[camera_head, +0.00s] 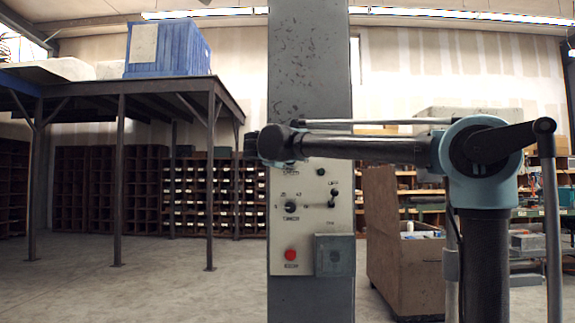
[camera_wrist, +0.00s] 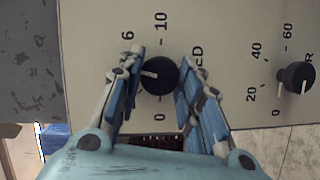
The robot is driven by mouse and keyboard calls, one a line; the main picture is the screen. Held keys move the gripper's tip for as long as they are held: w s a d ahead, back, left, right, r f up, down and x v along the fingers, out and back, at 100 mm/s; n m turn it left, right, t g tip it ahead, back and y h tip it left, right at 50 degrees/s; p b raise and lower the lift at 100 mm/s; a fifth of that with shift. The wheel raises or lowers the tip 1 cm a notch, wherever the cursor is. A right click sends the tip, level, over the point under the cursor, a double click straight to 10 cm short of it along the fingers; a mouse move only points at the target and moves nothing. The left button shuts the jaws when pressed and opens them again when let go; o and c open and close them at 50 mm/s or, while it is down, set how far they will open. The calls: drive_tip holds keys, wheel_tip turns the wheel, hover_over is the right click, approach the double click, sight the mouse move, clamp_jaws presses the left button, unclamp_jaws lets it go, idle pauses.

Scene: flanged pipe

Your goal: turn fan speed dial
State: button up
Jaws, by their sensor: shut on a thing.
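A round black dial (camera_wrist: 160,76) with a white pointer mark sits on the cream control panel (camera_head: 306,262). In the wrist view the numbers 0, 6 and 10 stand around it, and its label is partly hidden by a finger. Its pointer mark faces left in that view. My gripper (camera_wrist: 158,88) is shut on this dial, one finger on each side. In the head view my arm crosses the upper panel and hides most of the dial and the gripper.
A second black dial (camera_wrist: 297,76), marked 0 to 60, is right of my gripper; in the head view (camera_head: 290,207) it is below my arm. A toggle switch (camera_head: 333,197), red button (camera_head: 291,254) and grey box (camera_head: 335,255) share the panel. A brown crate (camera_head: 402,270) stands right.

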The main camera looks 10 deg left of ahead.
drive_tip(key=m+g+y, duration=0.1)
drive_tip(key=m, duration=0.1)
drive_tip(key=m+g, duration=0.1)
drive_tip(key=m, duration=0.2)
drive_tip(key=shift+d+y, duration=0.15)
drive_tip(key=shift+y, duration=0.25)
idle(0.4)
drive_tip(key=o, duration=1.1)
drive_tip(key=shift+c, duration=0.2)
drive_tip(key=shift+r, duration=0.1)
drive_tip(key=v, duration=1.1)
drive_tip(key=shift+s+r, duration=0.2)
drive_tip(key=shift+s, duration=0.15)
